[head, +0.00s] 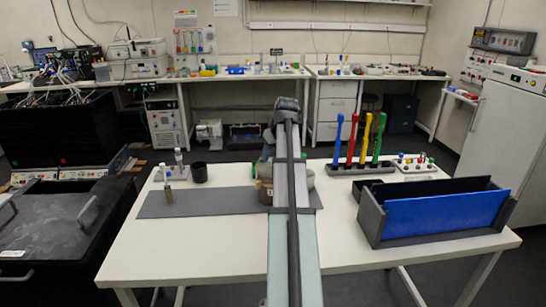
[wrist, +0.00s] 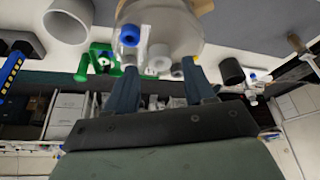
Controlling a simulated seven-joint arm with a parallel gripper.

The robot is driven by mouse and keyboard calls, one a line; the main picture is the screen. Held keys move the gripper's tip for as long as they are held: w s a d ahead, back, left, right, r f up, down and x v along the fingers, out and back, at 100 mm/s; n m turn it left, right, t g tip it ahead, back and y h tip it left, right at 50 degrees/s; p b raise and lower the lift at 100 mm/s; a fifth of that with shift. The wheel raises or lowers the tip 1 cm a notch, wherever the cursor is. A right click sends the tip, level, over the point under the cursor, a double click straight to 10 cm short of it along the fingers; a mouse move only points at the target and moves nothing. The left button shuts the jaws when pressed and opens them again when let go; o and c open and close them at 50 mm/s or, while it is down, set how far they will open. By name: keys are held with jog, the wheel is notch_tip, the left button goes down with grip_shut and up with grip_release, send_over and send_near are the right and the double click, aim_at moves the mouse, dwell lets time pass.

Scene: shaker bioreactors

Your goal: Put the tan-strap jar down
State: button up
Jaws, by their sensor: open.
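The tan-strap jar (wrist: 174,32) is a wide, clear-grey vessel at the top of the wrist view, with a tan band partly cut off by the frame edge. In the head view the jar (head: 308,181) is largely hidden behind my arm and appears to stand at the right end of the grey mat (head: 222,203). My gripper (wrist: 160,76) is open, its two dark fingers apart near the jar's lid end. I cannot tell whether either finger touches it. The fingertips are hidden in the head view.
A black cup (head: 200,172) and small vials (head: 168,192) stand left of the jar. A rack (head: 360,168) with red, yellow, green and blue tools stands behind right. A grey-and-blue bin (head: 440,215) fills the table's right. The white table's front is clear.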

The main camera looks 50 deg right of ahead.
jog(key=v, duration=1)
jog(key=shift+r, duration=0.2)
